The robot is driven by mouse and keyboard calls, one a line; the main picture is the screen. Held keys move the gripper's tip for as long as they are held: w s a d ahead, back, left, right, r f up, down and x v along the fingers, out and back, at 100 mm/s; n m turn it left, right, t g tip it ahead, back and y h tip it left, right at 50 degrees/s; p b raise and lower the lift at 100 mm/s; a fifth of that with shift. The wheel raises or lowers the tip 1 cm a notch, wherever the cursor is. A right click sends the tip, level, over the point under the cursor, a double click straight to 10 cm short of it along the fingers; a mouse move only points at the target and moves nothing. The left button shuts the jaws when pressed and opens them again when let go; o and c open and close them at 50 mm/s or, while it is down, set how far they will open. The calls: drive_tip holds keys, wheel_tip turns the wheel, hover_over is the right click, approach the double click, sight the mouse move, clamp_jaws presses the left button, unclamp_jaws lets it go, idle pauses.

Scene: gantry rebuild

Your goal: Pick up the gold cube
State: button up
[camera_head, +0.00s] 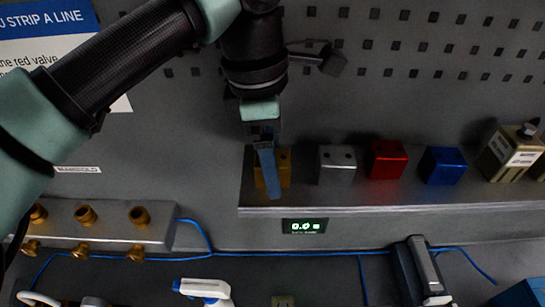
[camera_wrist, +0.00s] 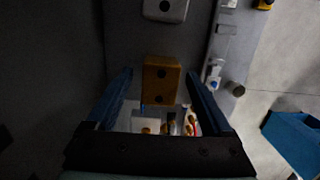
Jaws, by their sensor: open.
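The gold cube (camera_head: 284,168) sits on a grey shelf (camera_head: 400,194) at the shelf's left end, partly hidden behind my gripper (camera_head: 268,165) in the head view. In the wrist view the gold cube (camera_wrist: 161,79) shows two dark holes and lies between and beyond the two blue fingers of my gripper (camera_wrist: 160,85). The fingers are open with a gap on each side of the cube. I cannot tell how far the fingertips reach along the cube.
To the right on the shelf stand a silver cube (camera_head: 337,164), a red cube (camera_head: 386,159), a blue cube (camera_head: 442,165) and a beige container (camera_head: 508,152).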

clamp_jaws()
idle(0.4)
drive_tip(key=shift+r, duration=0.1)
